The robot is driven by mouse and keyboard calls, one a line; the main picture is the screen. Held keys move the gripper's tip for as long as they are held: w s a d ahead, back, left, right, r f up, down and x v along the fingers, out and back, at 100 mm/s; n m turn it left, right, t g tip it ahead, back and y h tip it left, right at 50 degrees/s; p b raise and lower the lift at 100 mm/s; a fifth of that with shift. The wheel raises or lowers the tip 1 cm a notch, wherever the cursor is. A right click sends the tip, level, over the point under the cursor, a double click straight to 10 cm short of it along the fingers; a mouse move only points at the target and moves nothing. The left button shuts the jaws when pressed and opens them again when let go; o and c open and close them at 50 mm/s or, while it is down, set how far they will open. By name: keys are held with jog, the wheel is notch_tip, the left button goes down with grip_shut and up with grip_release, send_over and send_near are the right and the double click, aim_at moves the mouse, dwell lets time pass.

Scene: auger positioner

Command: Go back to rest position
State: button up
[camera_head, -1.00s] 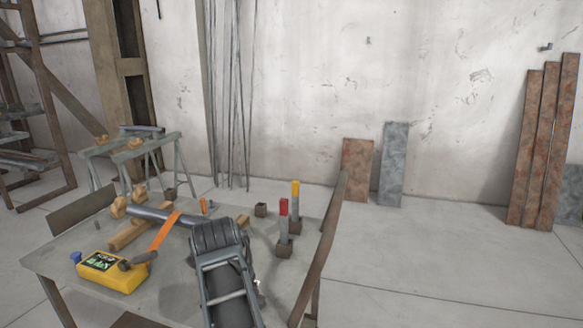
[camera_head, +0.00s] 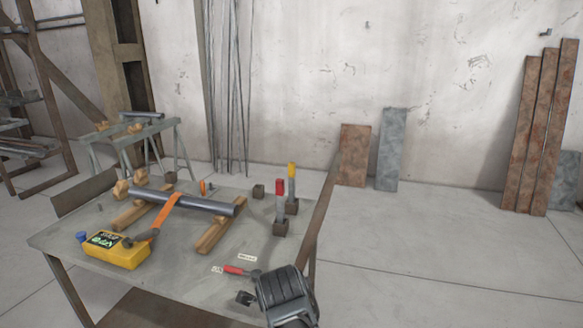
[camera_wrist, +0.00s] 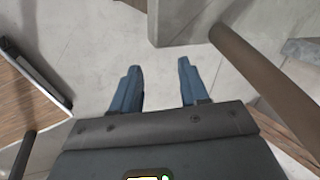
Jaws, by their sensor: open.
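My gripper shows in the wrist view (camera_wrist: 158,85) with its two blue fingers apart and nothing between them. Bare concrete floor lies beyond the fingertips. In the head view my arm is at the bottom, by the front right corner of the grey worktable (camera_head: 190,285); the fingers cannot be made out there. A dark metal tube (camera_head: 205,204) lies across two wooden supports on the table, with an orange strap (camera_head: 166,214) over it. A yellow device with a green display (camera_head: 118,254) sits at the table's left front.
Red-topped (camera_head: 281,210) and yellow-topped (camera_head: 292,186) posts stand at the table's right side. A red-handled tool (camera_head: 238,271) lies near the front right. A brown rail (camera_head: 325,210) edges the table's right. Open floor (camera_head: 420,240) lies right. Planks (camera_head: 540,130) lean on the wall.

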jog(key=s+d+f+n+t, duration=0.2)
jog(key=s+d+f+n, duration=0.15)
jog(key=s+d, duration=0.35)
jog(key=s+d+f+n+t, duration=0.25)
jog(key=s+d+f, duration=0.2)
jog(key=d, duration=0.55)
jog(key=s+d+r+n+t, duration=0.1)
jog(key=s+d+n, duration=0.2)
jog(key=s, duration=0.4)
jog(key=s+d+r+n+t, duration=0.1)
jog(key=s+d+n, duration=0.2)
jog(key=s, duration=0.4)
jog(key=s+a+r+n+t+y, duration=0.1)
jog(key=s+r+n+t, duration=0.3)
jog(key=s+r, duration=1.6)
notch_tip(320, 180, up, 3)
jog(key=n, duration=0.2)
jog(key=shift+s+a+f+n, duration=0.2)
jog(key=shift+s+a+n, duration=0.1)
jog(key=shift+s, duration=0.1)
